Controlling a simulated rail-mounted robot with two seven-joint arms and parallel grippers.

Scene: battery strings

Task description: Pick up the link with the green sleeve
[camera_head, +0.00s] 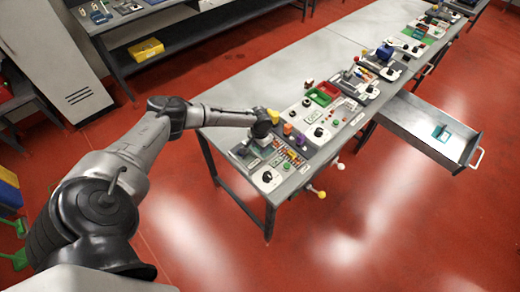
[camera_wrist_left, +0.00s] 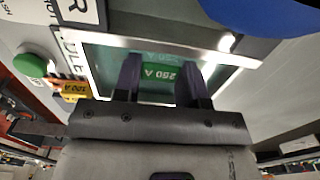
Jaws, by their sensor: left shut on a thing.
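In the left wrist view, the link's green sleeve (camera_wrist_left: 158,73), marked 250 A, sits between the two dark fingers of my left gripper (camera_wrist_left: 160,80). The gripper is shut on it. The sleeve lies at a greenish, glass-like panel with a bright frame (camera_wrist_left: 105,40); I cannot tell if the link is clear of it. The link's ends are hidden by the fingers. In the head view, my left gripper (camera_head: 262,140) is low over the near left end of the long bench, and the link is too small to make out. My right gripper is not in view.
An orange piece marked 100 A (camera_wrist_left: 75,90) and a green knob (camera_wrist_left: 32,65) are left of the gripper. The grey bench (camera_head: 290,75) carries several small parts and a red-and-green bin (camera_head: 322,93). An open drawer (camera_head: 430,125) juts out at the right.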

